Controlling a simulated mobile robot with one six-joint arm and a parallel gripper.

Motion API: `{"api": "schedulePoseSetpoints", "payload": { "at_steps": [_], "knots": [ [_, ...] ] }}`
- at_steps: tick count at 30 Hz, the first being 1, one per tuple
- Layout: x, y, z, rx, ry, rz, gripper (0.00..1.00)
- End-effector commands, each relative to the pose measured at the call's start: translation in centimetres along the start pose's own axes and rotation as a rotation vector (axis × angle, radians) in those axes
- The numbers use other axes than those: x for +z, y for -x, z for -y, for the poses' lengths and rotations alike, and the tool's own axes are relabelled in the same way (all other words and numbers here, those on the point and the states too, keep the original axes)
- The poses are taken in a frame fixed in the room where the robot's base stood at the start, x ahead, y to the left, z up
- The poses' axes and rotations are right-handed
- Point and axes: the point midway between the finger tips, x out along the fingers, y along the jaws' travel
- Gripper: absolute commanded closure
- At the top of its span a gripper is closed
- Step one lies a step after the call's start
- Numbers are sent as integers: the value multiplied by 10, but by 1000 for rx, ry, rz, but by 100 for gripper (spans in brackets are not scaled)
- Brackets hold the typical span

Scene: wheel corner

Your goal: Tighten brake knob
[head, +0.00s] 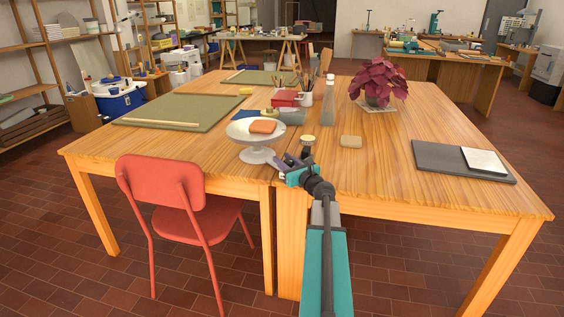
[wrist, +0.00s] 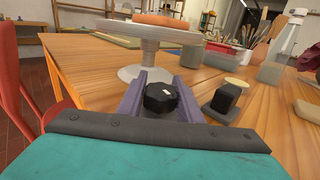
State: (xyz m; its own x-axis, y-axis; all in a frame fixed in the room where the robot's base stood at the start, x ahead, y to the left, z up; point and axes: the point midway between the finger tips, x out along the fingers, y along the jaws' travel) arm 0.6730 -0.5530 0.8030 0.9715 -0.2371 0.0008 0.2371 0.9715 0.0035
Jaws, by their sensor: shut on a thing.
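The brake knob (wrist: 161,98) is a black, faceted knob with a small white mark on top, in the middle of the wrist view. My gripper (wrist: 160,88) is shut on it, with one purple finger on each side. A white banding wheel (wrist: 150,33) on a pedestal stands just beyond the knob, with an orange clay slab (wrist: 160,19) on top. In the head view my gripper (head: 283,165) is low beside the foot of the wheel (head: 243,129), near the table's front edge. The knob is hidden there.
A red chair (head: 165,187) stands at the front left.

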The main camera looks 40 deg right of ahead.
Motion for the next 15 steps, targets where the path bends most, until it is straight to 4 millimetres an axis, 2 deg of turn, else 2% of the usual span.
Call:
{"api": "schedulePoseSetpoints", "payload": {
  "at_steps": [7, 15],
  "knots": [
    [-1, -6, -1, -3, 1, 1, 91],
    [-1, -5, 3, -90, 1, 2, 91]
  ]
}}
